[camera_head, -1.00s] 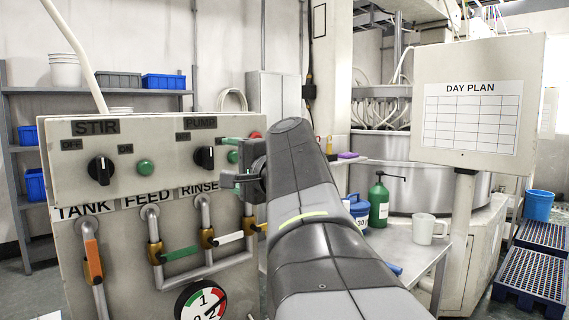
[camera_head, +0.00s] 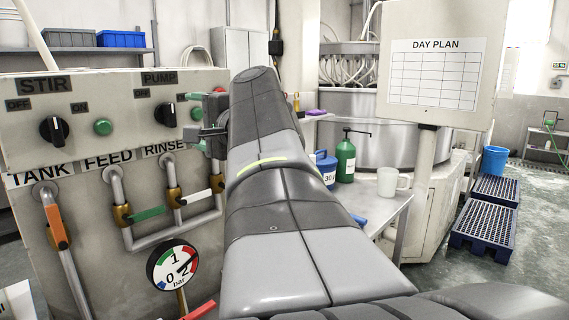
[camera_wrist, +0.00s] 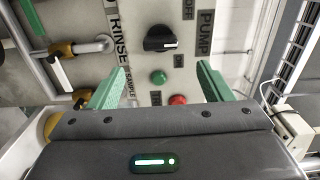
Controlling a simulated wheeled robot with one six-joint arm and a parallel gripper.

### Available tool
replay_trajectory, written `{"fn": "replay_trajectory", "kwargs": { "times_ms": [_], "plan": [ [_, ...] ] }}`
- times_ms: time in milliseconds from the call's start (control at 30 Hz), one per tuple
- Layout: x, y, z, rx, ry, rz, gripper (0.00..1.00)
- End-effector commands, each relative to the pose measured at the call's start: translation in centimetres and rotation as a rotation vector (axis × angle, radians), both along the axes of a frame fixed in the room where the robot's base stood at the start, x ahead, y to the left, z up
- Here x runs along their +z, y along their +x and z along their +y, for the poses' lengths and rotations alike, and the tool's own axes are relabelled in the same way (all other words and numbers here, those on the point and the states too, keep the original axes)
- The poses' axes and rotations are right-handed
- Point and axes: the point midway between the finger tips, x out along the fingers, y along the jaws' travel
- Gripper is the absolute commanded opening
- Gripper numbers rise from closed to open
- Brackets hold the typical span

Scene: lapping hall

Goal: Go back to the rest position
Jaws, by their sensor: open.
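My gripper (camera_head: 197,120) is in front of the right end of the control panel (camera_head: 75,90), partly hidden behind my arm in the head view. In the wrist view my gripper (camera_wrist: 160,86) shows two green fingers spread wide apart with nothing between them. Behind the fingers are the black PUMP knob (camera_wrist: 160,38), a green button (camera_wrist: 158,77) and a red button (camera_wrist: 177,100). The head view also shows the PUMP knob (camera_head: 168,115) and the STIR knob (camera_head: 54,130).
Pipes with an orange handle (camera_head: 56,227), a green handle (camera_head: 147,213) and a white handle (camera_head: 196,197) run below the panel, near a pressure gauge (camera_head: 172,265). To the right, a metal table (camera_head: 395,215) carries a green bottle (camera_head: 346,160) and a white mug (camera_head: 390,182).

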Motion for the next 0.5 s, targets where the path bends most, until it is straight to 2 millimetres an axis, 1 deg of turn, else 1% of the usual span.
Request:
{"fn": "replay_trajectory", "kwargs": {
  "times_ms": [33,167,300,500],
  "plan": [
    [0.0,0.5,0.8,0.006,0.0,0.003,0.73],
    [0.0,2.0,2.5,0.006,-0.001,0.002,0.73],
    [0.0,3.9,4.6,0.005,0.0,0.003,0.73],
    [0.0,6.1,7.0,0.003,0.0,0.001,0.73]
  ]
}}
